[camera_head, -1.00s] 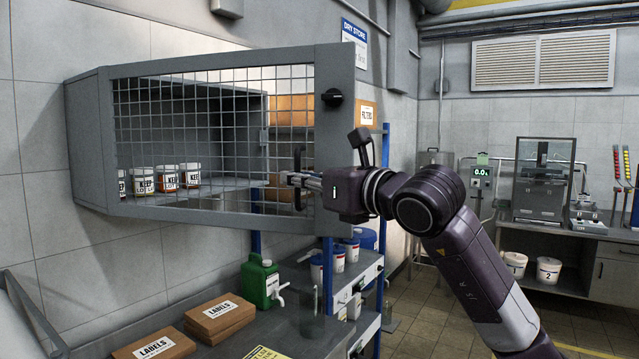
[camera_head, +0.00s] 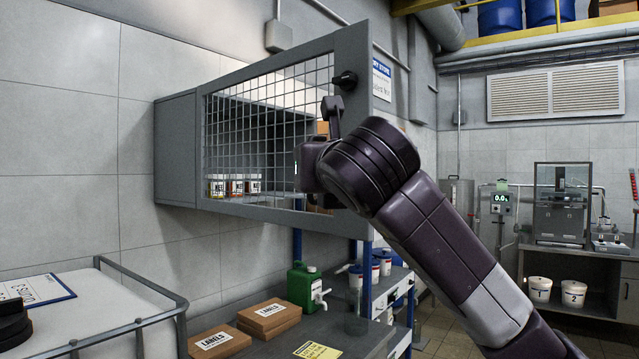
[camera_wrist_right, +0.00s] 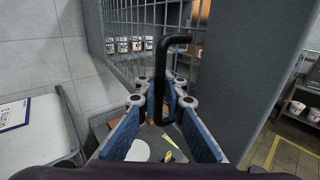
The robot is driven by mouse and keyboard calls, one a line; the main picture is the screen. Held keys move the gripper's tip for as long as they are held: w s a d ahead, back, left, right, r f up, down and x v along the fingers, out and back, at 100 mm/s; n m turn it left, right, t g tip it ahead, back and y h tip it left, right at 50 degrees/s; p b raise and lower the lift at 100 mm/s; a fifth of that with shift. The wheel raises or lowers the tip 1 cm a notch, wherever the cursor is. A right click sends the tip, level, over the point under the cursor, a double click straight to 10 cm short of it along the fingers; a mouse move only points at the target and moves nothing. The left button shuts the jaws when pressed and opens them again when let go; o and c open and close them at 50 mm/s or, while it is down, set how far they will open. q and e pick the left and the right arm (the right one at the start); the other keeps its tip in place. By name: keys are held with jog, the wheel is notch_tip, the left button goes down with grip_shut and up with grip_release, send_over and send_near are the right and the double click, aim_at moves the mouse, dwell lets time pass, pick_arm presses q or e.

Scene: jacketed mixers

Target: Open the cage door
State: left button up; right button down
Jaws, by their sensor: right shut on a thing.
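The cage door (camera_head: 268,125) is a grey-framed wire mesh door on a grey wall cabinet (camera_head: 176,150). Its right edge stands out from the cabinet, towards me. Several labelled jars (camera_head: 236,186) show behind the mesh. My left gripper is not in view.
Below the door are a bench with brown LABELS boxes (camera_head: 269,319), a green jug (camera_head: 303,287) and white containers with blue lids. Floor shows at the right, before a counter with white buckets (camera_head: 574,293).

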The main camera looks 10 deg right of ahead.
jog(key=shift+s+a, duration=0.15)
jog(key=c, duration=2.3)
grip_release()
jog(key=shift+c, duration=0.2)
jog(key=s+d, duration=0.1)
jog(key=s, duration=1.1)
jog(key=shift+s, duration=0.2)
jog(key=shift+d, duration=0.1)
